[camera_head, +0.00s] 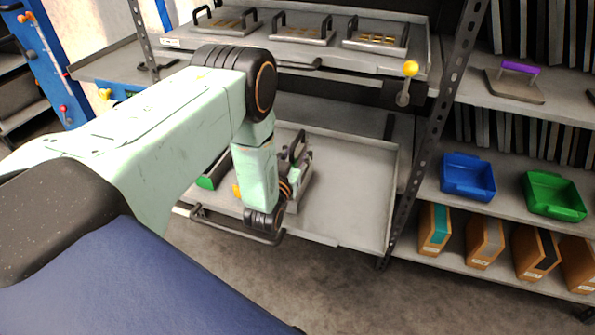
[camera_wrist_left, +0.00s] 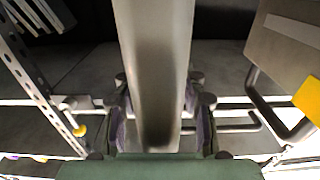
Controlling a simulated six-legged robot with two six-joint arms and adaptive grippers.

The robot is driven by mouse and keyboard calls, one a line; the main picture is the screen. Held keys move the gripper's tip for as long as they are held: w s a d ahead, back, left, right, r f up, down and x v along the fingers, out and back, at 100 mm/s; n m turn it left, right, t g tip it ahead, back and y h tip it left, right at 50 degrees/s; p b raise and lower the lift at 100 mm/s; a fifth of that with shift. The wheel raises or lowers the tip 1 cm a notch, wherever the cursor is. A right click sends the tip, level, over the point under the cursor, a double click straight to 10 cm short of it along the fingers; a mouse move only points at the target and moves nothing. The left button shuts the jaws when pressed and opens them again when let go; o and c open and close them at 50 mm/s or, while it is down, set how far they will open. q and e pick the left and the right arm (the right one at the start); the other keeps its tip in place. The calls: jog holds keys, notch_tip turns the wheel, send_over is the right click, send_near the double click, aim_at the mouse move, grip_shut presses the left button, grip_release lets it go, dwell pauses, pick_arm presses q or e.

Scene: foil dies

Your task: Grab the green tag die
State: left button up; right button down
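A die with a green edge (camera_head: 208,180) lies in the lower pull-out tray (camera_head: 345,205), mostly hidden behind my left arm. My left gripper (camera_head: 296,160) is over the left part of that tray, to the right of the green edge. In the left wrist view, a wide grey bar (camera_wrist_left: 155,60) runs down between the fingers of my left gripper (camera_wrist_left: 158,108). I cannot tell whether the fingers touch it or what it belongs to. My right gripper is in neither view.
The upper tray holds several plates with black handles (camera_head: 375,38). A slotted rack post (camera_head: 436,120) stands right of the lower tray. The right shelf holds a blue bin (camera_head: 467,176) and a green bin (camera_head: 553,195). The lower tray's right part is clear.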

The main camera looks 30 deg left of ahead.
pick_arm(q)
grip_shut()
dwell(0.4)
jog(key=shift+w+r, duration=0.1)
jog(key=shift+r, duration=0.05)
